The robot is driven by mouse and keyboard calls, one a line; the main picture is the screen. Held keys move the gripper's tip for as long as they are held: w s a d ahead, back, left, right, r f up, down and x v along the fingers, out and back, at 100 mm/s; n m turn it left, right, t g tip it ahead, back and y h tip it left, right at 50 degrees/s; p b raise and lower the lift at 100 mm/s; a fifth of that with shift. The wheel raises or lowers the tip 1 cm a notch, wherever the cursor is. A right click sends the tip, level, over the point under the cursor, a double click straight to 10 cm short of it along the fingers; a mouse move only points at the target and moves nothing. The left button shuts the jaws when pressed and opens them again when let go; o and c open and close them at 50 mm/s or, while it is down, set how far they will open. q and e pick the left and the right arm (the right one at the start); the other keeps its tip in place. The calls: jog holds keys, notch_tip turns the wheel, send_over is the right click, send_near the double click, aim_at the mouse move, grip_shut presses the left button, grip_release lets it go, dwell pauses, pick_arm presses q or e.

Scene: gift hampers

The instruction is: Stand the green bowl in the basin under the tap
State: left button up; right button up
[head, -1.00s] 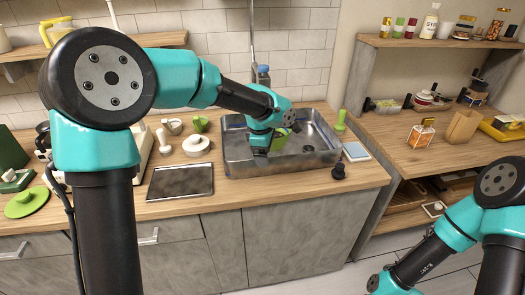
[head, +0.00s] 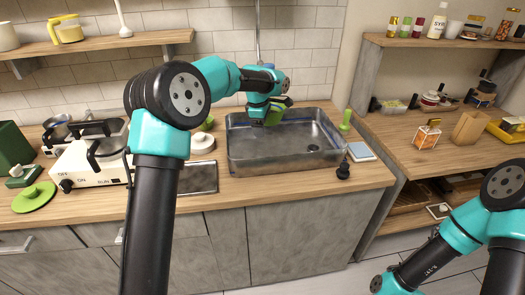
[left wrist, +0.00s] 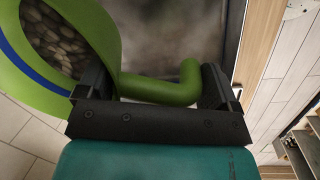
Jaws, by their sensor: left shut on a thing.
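The green bowl (left wrist: 98,45) has a blue band and a bent green handle (left wrist: 170,88). In the left wrist view my left gripper (left wrist: 157,88) has its fingers either side of the handle. Brown, pebble-like shapes show inside the bowl; I cannot tell whether they are contents or a pattern. The tap is mostly hidden behind my left arm. My right gripper is out of view.
A white round piece (head: 201,143) and a dark tray (head: 196,178) lie left of the basin. A green upright item (head: 345,121), a dark knob-like item (head: 343,169) and a pale blue pad (head: 361,151) stand or lie right of it. The basin floor looks clear.

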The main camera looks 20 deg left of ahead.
pick_arm(q)
notch_tip(320, 180, down, 7)
jog(key=shift+f, duration=0.2)
dwell(0.4)
jog(key=shift+f, duration=2.25)
jog(key=o, duration=0.9)
jog(key=shift+s, duration=0.1)
jog(key=shift+r, duration=0.1)
jog(key=r, duration=0.4)
jog(key=s+r, duration=0.1)
jog(key=r, duration=0.2)
jog(key=a+r, duration=0.1)
jog(key=r, duration=0.3)
jog(key=shift+s+r, duration=0.3)
jog(key=shift+s, duration=0.1)
